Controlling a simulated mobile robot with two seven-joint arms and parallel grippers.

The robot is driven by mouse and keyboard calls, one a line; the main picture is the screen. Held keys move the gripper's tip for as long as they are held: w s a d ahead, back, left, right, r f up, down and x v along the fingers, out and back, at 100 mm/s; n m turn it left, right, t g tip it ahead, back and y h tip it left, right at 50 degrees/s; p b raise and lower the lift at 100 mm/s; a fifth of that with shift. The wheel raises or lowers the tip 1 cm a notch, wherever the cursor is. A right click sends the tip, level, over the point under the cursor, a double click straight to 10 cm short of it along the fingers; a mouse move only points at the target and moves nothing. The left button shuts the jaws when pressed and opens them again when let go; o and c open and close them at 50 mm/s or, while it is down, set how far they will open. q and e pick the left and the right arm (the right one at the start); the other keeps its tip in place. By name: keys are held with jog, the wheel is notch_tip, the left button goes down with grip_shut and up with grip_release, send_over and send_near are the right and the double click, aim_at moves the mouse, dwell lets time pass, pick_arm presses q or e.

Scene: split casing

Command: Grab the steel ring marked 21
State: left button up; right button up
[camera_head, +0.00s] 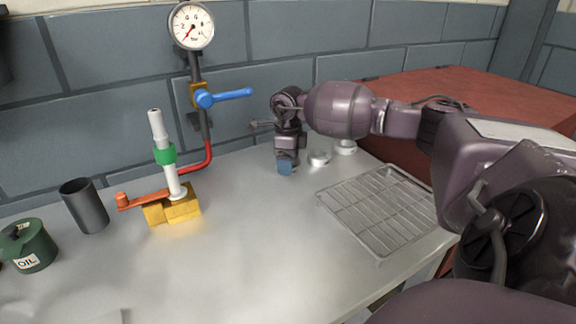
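Two small steel rings lie on the grey table near the wall. The nearer ring (318,158) is just right of my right gripper, and the other ring (346,147) is farther right, partly under my arm. No number can be read on either ring. My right gripper (286,168) points down close to the tabletop, left of the nearer ring and apart from it. Its blue fingertips show as one block, so I cannot see a gap or anything between them. My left gripper is not in view.
A wire rack (381,212) lies at the right. A yellow block (172,209) with a white tube, a red pipe with a gauge (191,26) and blue lever (231,95), a dark cup (84,206) and an oil can (30,245) stand left. The front middle is clear.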

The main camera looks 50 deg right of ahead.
jog(key=c, duration=0.4)
jog(key=shift+r, duration=0.15)
